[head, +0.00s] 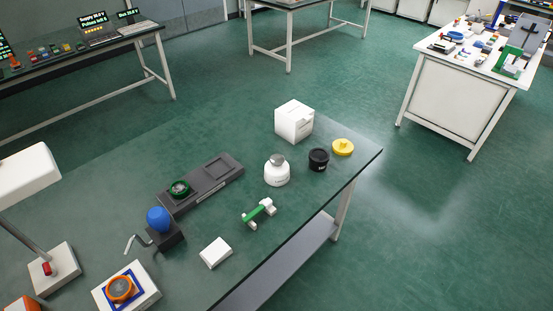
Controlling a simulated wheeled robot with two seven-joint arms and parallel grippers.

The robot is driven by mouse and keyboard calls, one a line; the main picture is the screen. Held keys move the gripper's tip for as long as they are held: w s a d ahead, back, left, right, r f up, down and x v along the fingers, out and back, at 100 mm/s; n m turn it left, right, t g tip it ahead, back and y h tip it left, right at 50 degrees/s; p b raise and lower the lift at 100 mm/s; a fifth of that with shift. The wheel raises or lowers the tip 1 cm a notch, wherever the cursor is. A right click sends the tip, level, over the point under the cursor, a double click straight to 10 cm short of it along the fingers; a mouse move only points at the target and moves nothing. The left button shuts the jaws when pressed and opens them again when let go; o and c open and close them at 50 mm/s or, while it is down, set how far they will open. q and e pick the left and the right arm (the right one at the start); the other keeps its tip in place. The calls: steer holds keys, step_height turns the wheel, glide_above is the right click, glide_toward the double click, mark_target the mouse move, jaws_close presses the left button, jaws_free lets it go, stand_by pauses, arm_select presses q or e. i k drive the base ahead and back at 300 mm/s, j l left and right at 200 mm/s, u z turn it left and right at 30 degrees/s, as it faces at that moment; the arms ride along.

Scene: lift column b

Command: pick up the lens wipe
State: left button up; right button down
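A small flat white packet (216,252) lies near the front right edge of the dark green bench (100,205). It may be the lens wipe, but no label on it can be read. A white box (294,121) with a faint mark on its side stands toward the back of the same bench. I cannot tell whether it holds wipes. Nothing covers the packet or the box. Neither of my grippers is in the head view.
Near the packet are a green and white holder (259,213), a white bottle (277,172), a black jar (318,160), a yellow disc (343,147), a grey tray (210,178), a blue-topped dark stand (160,221) and an orange-ringed device (121,289). A lamp (28,170) stands left.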

mark_target(217, 251)
steer(key=i+l, duration=0.15)
steer(key=l, duration=0.15)
steer(key=i+l, duration=0.2)
steer(key=i+l+u, duration=0.1)
steer(key=l+u, duration=0.25)
steer(key=i+l+u, duration=0.1)
steer(key=u, duration=0.3)
steer(key=l+u, duration=0.45)
steer(key=u, duration=0.35)
